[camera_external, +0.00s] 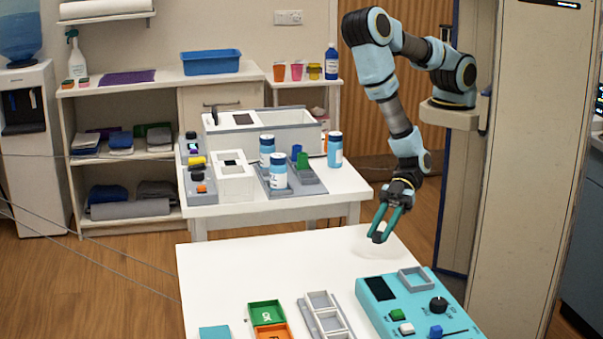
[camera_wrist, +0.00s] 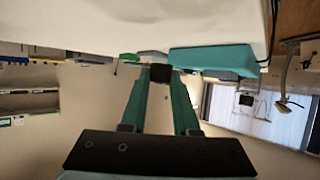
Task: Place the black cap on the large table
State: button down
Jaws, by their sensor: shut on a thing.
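My gripper (camera_external: 380,232) hangs from the arm over the far right part of the large white table (camera_external: 235,270). Its two green fingers are shut on a small dark piece, the black cap (camera_wrist: 161,73), which sits between the fingertips in the wrist view. In the external view the cap (camera_external: 378,237) shows as a dark spot at the fingertips, low over the table top. I cannot tell whether it touches the surface. The wrist view is upside down, with the table (camera_wrist: 130,22) along its top.
A teal control panel (camera_external: 415,305) with a knob stands at the front right of the table. A grey divided tray (camera_external: 326,318), a green bin (camera_external: 266,312) and an orange bin (camera_external: 272,332) stand at the front. A smaller table (camera_external: 330,185) with bottles is behind. The table's left and middle are bare.

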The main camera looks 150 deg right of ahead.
jog(key=s+f+n+y, duration=0.2)
jog(key=s, duration=0.1)
jog(key=s+d+f+n+y, duration=0.1)
jog(key=s, duration=0.1)
jog(key=shift+s+d, duration=0.1)
jog(key=shift+s, duration=0.05)
jog(key=s+n+g+y, duration=0.2)
jog(key=s+n+y, duration=0.2)
jog(key=s, duration=0.5)
jog(key=s+d+r+m+t+h+p, duration=0.1)
jog(key=s+d+r, duration=0.3)
jog(key=s+d, duration=0.6)
jog(key=s+d+r+m+h+p, duration=0.1)
jog(key=s+d+r+m+h, duration=0.2)
jog(key=s+d, duration=0.7)
jog(key=s+r, duration=0.2)
jog(key=s, duration=0.1)
jog(key=shift+d+r+m+t+h+p, duration=0.2)
jog(key=shift+m+t+h+p, duration=0.1)
jog(key=shift+m+t, duration=0.1)
